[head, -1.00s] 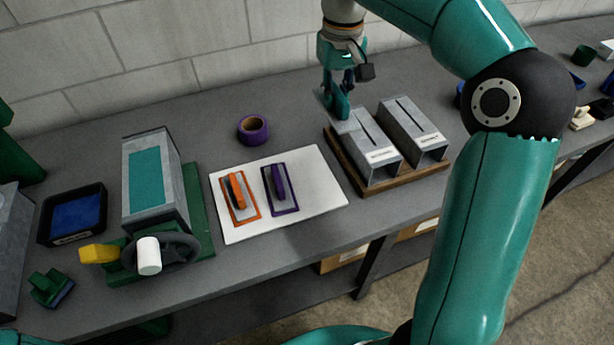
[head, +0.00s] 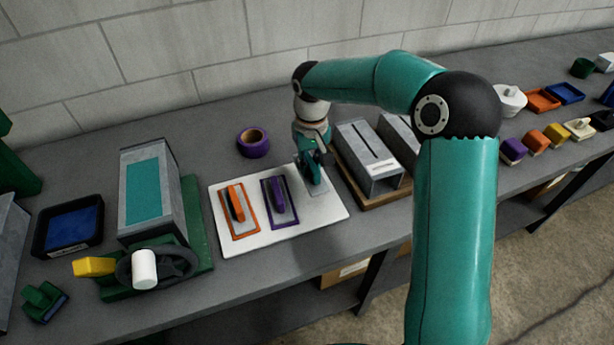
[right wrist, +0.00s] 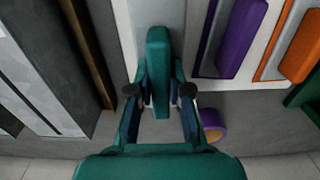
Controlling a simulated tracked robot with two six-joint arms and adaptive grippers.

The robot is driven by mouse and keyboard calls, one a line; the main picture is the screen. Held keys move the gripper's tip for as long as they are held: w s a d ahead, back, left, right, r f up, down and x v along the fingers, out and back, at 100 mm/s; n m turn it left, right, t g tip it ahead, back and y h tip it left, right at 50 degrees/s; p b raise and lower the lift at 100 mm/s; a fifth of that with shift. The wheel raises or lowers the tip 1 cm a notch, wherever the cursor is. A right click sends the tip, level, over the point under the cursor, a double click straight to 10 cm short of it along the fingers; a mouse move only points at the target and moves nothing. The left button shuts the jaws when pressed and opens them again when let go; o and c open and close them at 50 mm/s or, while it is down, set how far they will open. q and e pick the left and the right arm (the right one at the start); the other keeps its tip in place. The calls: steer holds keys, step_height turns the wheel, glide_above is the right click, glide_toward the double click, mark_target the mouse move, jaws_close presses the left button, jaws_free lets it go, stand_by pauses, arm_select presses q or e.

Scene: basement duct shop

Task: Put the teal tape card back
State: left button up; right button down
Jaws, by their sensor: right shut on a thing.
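My right gripper (head: 313,180) is over the right part of a white board (head: 250,242), to the right of the purple tape card (head: 279,200). In the right wrist view, the right gripper (right wrist: 159,92) is shut on the teal handle of the teal tape card (right wrist: 158,70). A pale grey plate shows around this handle, and its grey corner shows below the fingers in the head view. I cannot tell whether it touches the board. The orange tape card (head: 238,211) lies left of the purple one. My left gripper is not in view.
Slotted metal boxes (head: 368,155) on a wooden base stand just right of the board, partly behind my arm. A purple tape roll (head: 253,142) lies behind the board. A cranked machine (head: 148,195) and a blue-lined tray (head: 70,226) are at left.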

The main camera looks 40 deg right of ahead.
mark_target(310, 177)
steer(key=shift+f, duration=2.1)
steer(key=c, duration=1.1)
jaws_free()
steer(key=shift+f, duration=0.1)
step_height(310, 177, up, 12)
steer(key=shift+r, duration=0.1)
steer(key=shift+s, duration=0.1)
